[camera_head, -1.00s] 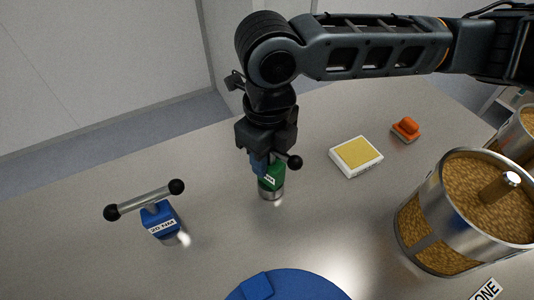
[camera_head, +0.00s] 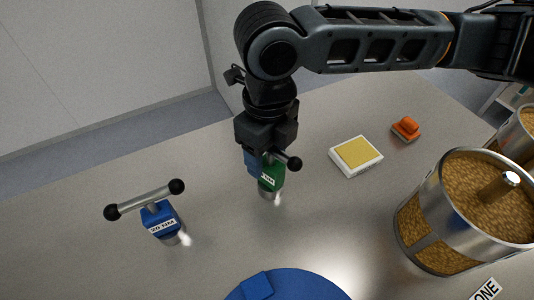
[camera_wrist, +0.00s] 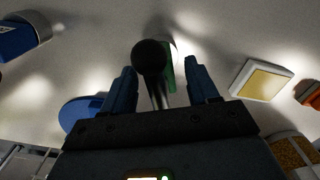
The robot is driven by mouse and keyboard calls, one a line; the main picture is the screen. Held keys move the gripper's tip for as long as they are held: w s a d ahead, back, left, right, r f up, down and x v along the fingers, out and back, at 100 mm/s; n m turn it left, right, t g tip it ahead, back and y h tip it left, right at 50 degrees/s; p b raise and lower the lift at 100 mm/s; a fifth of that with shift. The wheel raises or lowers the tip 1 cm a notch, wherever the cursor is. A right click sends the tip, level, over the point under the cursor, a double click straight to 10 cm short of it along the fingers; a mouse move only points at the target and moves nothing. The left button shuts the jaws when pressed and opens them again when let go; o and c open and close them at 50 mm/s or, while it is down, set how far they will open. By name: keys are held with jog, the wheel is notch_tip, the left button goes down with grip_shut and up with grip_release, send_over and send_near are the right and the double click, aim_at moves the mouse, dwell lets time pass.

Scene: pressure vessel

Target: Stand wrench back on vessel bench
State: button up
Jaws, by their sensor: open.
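The green wrench (camera_head: 271,179) stands upright on the grey bench top (camera_head: 220,220), below my gripper (camera_head: 262,164). It has a white label, a metal base and a T-handle with a black ball end. In the wrist view, my gripper (camera_wrist: 163,88) is open, with its two blue fingers on either side of the handle and its black ball (camera_wrist: 149,58). The green body shows partly behind the ball. Whether a finger touches the handle I cannot tell. The far end of the handle is hidden by my gripper in the head view.
A blue wrench (camera_head: 160,220) with a T-handle stands to the left. A blue round lid (camera_head: 285,287) is at the front. A white and yellow block (camera_head: 356,156), an orange stamp-like object (camera_head: 405,129) and a grain-filled vessel (camera_head: 463,213) are to the right.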

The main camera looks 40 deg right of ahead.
notch_tip(320, 180, up, 11)
jog(key=shift+s+r, duration=0.1)
dwell(0.7)
